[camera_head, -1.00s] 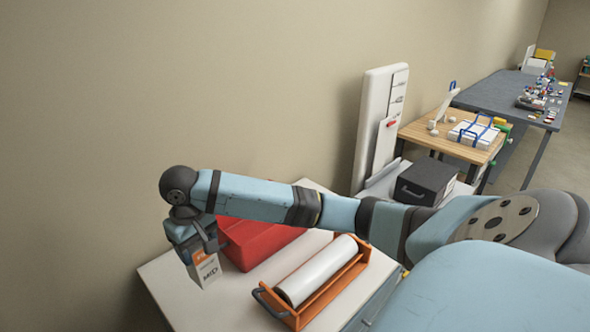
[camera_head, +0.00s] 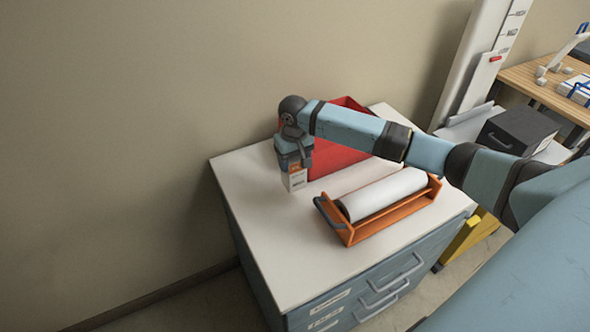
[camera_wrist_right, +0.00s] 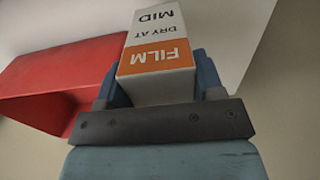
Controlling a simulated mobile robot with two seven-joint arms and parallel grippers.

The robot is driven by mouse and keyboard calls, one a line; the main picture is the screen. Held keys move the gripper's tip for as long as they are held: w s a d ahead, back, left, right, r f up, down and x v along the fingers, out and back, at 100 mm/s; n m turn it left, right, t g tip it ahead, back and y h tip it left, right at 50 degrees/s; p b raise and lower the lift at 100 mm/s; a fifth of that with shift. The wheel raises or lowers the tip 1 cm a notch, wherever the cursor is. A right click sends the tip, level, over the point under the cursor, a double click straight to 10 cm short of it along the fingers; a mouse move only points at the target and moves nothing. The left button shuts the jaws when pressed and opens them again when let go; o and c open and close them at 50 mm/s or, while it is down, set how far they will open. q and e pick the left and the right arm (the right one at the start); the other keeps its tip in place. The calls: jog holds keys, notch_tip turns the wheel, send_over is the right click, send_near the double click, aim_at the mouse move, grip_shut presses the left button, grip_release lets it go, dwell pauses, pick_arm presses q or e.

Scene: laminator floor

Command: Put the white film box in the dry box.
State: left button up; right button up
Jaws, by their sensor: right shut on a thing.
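The white film box (camera_head: 297,181) has an orange band; its lettering, "FILM", "DRY AT" and "MID", reads in the right wrist view (camera_wrist_right: 158,52). My right gripper (camera_head: 295,165) is shut on it, with one finger on each side of the box in the wrist view. In the head view the box is upright at the left part of the white cabinet top, beside the red bin; I cannot tell whether it touches the surface. A black box with a handle (camera_head: 518,130), possibly the dry box, stands at the right beyond the cabinet. My left gripper is not in view.
The red bin (camera_head: 335,158) stands behind my right forearm on the cabinet top (camera_head: 262,225). An orange cradle (camera_head: 395,214) with a white roll (camera_head: 383,194) lies in front of it. A tall white panel (camera_head: 478,60) and a wooden table (camera_head: 545,85) are at the right.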

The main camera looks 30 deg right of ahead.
aim_at(294, 173)
jog(key=shift+f, duration=2.4)
jog(key=o, duration=1.1)
jog(key=shift+f, duration=0.1)
